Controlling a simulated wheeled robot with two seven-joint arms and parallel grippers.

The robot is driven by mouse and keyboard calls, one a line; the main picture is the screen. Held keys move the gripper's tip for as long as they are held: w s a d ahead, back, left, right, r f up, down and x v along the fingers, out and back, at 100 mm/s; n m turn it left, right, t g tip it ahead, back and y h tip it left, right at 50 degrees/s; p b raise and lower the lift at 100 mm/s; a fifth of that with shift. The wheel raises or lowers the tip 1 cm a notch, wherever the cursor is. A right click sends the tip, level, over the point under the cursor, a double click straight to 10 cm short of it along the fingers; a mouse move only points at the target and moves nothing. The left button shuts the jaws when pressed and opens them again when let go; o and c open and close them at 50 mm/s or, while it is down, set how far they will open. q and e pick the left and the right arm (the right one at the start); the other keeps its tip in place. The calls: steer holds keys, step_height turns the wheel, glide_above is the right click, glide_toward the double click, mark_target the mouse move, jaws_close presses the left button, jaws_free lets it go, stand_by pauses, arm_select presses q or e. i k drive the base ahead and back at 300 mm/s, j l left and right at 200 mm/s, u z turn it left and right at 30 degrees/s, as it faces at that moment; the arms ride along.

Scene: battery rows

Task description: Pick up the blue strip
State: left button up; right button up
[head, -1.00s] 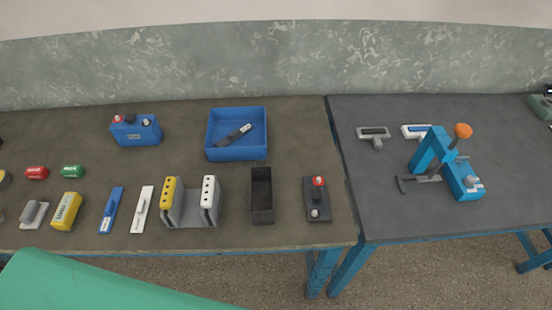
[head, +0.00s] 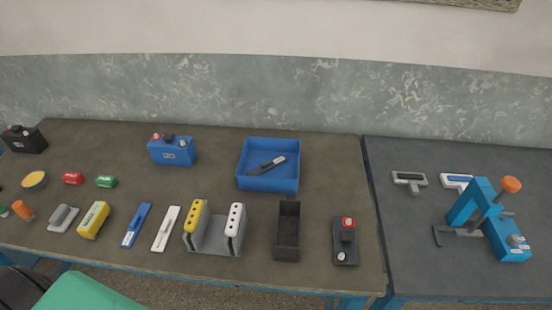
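The blue strip (head: 136,225) lies flat on the left table, at its front left part, with a lighter raised piece along its top. A white strip (head: 166,229) of like shape lies just to its right, apart from it. A yellow box (head: 93,220) lies to its left. Neither of my grippers shows in the head view.
A grey holder (head: 213,240) with yellow and white upright pieces, a black open box (head: 287,232) and a black switch block (head: 345,241) stand to the right along the front. A blue tray (head: 268,181) and a blue battery (head: 172,151) stand behind. A blue press (head: 487,218) stands on the right table (head: 409,270).

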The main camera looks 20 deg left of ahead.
mark_target(135, 227)
steer(key=u, duration=1.85)
